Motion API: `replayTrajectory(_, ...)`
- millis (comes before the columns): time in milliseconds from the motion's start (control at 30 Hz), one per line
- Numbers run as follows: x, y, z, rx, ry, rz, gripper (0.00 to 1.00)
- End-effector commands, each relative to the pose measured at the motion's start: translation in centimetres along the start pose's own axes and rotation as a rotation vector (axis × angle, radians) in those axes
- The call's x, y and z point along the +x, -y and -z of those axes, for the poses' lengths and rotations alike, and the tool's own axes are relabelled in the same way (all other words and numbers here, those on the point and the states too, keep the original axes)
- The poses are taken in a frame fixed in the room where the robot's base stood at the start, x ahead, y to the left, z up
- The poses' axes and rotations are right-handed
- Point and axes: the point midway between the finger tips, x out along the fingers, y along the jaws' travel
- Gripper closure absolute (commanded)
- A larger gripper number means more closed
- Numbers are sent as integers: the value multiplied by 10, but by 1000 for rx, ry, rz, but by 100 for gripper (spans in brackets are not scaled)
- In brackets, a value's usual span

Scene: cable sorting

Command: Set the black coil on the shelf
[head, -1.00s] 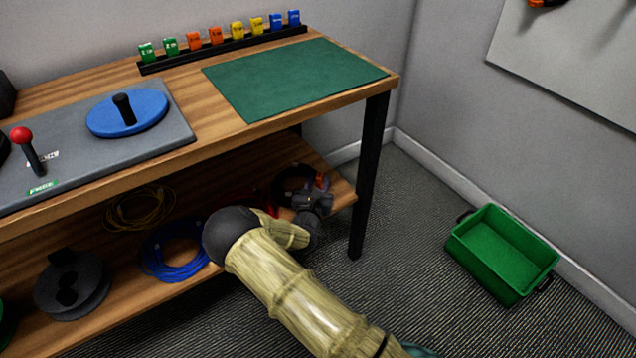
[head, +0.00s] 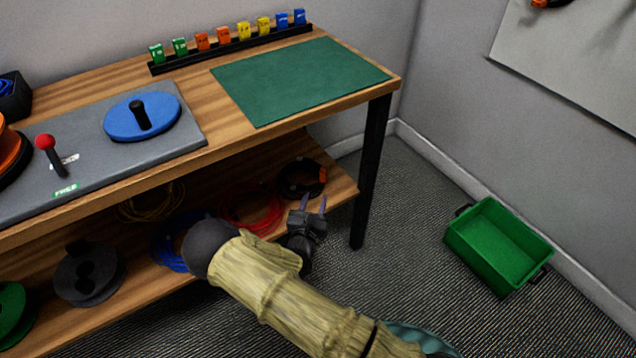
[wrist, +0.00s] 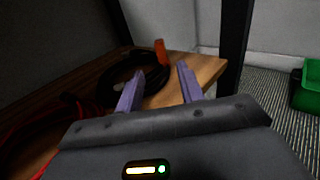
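The black coil (head: 302,179) lies on the lower wooden shelf (head: 341,190) near its right end, and an orange piece shows on it. In the wrist view the black coil (wrist: 122,84) is just beyond the fingers, partly hidden by the left one, with its orange piece standing up. My gripper (head: 314,203) is at the front edge of the shelf, in front of the coil and apart from it. In the wrist view my gripper (wrist: 160,85) has its two purple fingers spread with nothing between them.
A red coil (head: 252,212) lies left of the black one, then blue (head: 170,250) and yellow (head: 150,203) coils and a dark spool (head: 88,274). A table leg (head: 371,165) stands close on the right. A green bin (head: 498,245) is on the floor. The green mat (head: 300,78) above is bare.

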Motion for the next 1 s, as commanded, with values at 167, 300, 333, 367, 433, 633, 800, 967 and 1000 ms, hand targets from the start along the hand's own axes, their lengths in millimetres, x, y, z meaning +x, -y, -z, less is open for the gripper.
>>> replayTrajectory(167, -18, 0, 0, -1, -1, 0, 62)
replayTrajectory(300, -20, 0, 1, 0, 0, 0, 62)
replayTrajectory(333, -20, 0, 1, 0, 0, 0, 62)
replayTrajectory(367, -20, 0, 1, 0, 0, 0, 62)
replayTrajectory(433, -20, 0, 1, 0, 0, 0, 62)
replayTrajectory(633, -19, 0, 1, 0, 0, 0, 62)
replayTrajectory(800, -19, 0, 1, 0, 0, 0, 62)
replayTrajectory(967, -18, 3, -1, 6, -1, 14, 62)
replayTrajectory(1000, -17, 7, -4, 15, -2, 35, 62)
